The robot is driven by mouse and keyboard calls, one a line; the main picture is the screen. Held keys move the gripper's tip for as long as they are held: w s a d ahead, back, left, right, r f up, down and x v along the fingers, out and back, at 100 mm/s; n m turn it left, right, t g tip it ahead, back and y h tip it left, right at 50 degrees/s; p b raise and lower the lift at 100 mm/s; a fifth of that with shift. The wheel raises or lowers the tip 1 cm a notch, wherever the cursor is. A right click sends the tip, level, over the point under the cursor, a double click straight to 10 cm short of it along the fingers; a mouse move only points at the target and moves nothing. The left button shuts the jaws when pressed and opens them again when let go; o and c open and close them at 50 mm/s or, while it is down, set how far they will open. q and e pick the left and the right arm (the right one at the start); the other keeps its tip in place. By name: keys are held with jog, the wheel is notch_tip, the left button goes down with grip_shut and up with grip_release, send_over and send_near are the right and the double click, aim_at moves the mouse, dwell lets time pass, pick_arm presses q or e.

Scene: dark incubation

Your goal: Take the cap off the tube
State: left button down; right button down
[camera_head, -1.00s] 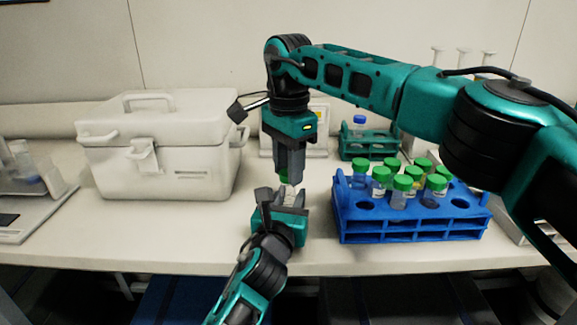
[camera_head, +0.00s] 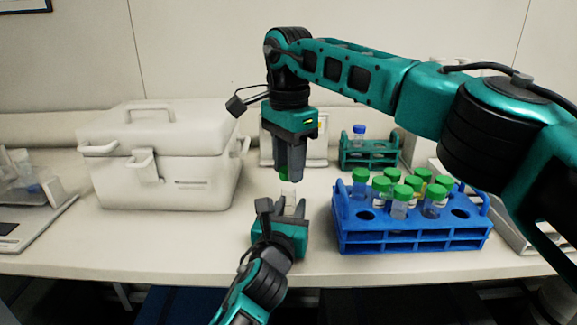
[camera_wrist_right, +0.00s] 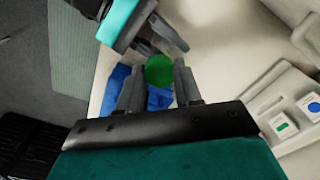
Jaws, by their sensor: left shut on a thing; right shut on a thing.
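My right gripper (camera_head: 290,174) points straight down, shut on a green cap (camera_head: 284,174); the cap also shows between its fingers in the right wrist view (camera_wrist_right: 159,69). Below it, my left gripper (camera_head: 280,208) is shut on a clear tube (camera_head: 289,196) that stands about upright. A short stretch of the tube shows between the two grippers. The cap sits at the tube's top end; I cannot tell whether they touch or are slightly apart. The lower tube is hidden by the left gripper.
A blue rack (camera_head: 410,238) with several green-capped tubes stands to the right. Behind it is a green rack (camera_head: 370,156) with a blue-capped tube (camera_head: 359,131). A white lidded box (camera_head: 160,160) stands at left. The bench front (camera_head: 150,250) is clear.

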notch_tip(320, 180, up, 3)
jog(key=shift+r, duration=0.15)
pick_arm(q)
jog(key=c, duration=0.7)
grip_release()
